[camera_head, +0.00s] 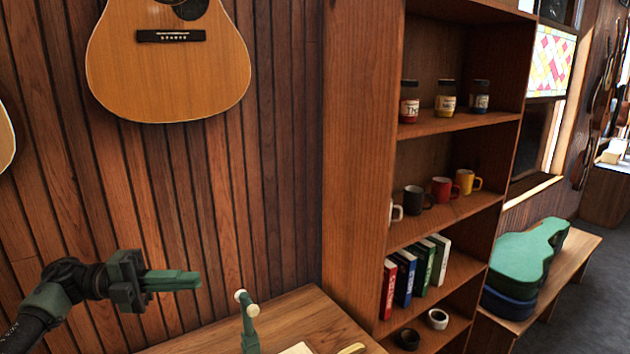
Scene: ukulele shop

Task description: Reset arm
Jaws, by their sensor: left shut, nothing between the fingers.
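My left gripper (188,281) is at the lower left, with its arm coming in from the left edge. Its green fingers are together, point to the right and hold nothing. It is in front of the wood-plank wall, and it looks apart from everything around it. My right gripper does not show.
A wooden shelf (360,150) holds jars, mugs and books. A guitar (165,75) hangs above. A green case (525,255) lies on a bench (568,262) at right.

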